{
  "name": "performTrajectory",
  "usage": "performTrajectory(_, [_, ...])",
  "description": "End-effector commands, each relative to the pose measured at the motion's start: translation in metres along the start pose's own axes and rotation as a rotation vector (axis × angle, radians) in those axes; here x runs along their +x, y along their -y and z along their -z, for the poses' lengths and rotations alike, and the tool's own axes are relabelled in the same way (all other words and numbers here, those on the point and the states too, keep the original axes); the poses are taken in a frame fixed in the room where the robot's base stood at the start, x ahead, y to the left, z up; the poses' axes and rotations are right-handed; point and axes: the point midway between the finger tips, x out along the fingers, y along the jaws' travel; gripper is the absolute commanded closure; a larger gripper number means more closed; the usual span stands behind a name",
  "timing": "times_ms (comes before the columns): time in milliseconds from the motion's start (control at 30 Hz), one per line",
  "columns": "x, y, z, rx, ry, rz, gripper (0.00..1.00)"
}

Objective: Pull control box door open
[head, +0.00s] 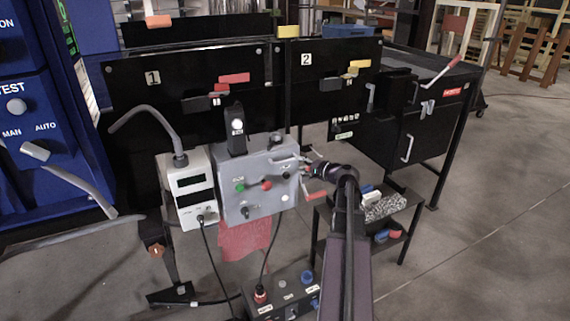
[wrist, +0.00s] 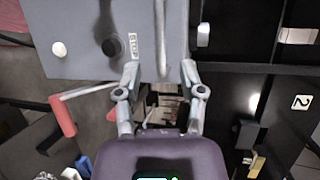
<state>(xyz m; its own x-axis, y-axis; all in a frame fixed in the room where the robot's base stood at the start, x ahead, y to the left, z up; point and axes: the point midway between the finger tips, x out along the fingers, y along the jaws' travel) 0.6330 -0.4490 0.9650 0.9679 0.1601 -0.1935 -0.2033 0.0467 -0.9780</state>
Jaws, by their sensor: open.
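The control box (head: 240,185) is grey, with green and red buttons on its front, in the middle of the head view. My gripper (head: 302,166) is at its right edge, with the arm reaching in from the right. In the wrist view the grey box face (wrist: 90,25) fills the upper left, with a dark knob and a STOP label. My gripper (wrist: 159,72) is open there, its two fingers apart at the box's near edge. I cannot tell whether the fingertips touch the box. The door appears shut; its seam is not clearly seen.
A red-handled lever (head: 315,194) sticks out beside the box, below my gripper; it also shows in the wrist view (wrist: 62,118). A white meter box (head: 188,187) stands left of the control box. A shelf (head: 400,218) with small parts is at right. Open floor lies farther right.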

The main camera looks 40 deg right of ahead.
Motion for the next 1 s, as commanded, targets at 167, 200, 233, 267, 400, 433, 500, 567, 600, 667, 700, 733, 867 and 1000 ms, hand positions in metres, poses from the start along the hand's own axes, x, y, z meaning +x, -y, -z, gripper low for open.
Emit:
performTrajectory(167, [0.03, -0.001, 0.001, -0.001, 0.002, 0.0, 0.49])
performTrajectory(200, [0.036, -0.001, 0.001, -0.001, 0.002, 0.0, 0.49])
performTrajectory(233, [0.04, -0.001, 0.002, -0.001, 0.001, 0.0, 0.49])
performTrajectory(267, [0.044, -0.001, 0.002, -0.001, 0.001, 0.0, 0.49])
performTrajectory(400, [0.061, -0.001, 0.001, -0.001, 0.001, 0.0, 0.49])
performTrajectory(433, [0.064, -0.001, 0.001, -0.001, 0.0, 0.0, 0.49])
performTrajectory(500, [0.069, -0.001, 0.001, -0.001, 0.0, 0.0, 0.49])
performTrajectory(567, [0.072, 0.0, 0.001, 0.0, 0.0, 0.0, 0.49])
performTrajectory(600, [0.074, 0.0, 0.001, 0.0, 0.0, 0.0, 0.49])
performTrajectory(667, [0.076, 0.0, 0.0, 0.0, 0.0, 0.0, 0.49])
performTrajectory(700, [0.076, 0.0, 0.0, 0.0, 0.0, 0.0, 0.49])
performTrajectory(733, [0.076, 0.0, 0.0, 0.0, 0.0, 0.0, 0.49])
performTrajectory(867, [0.076, 0.0, 0.0, 0.0, 0.0, 0.0, 0.49])
performTrajectory(1000, [0.076, 0.0, 0.0, 0.0, -0.001, 0.0, 0.55])
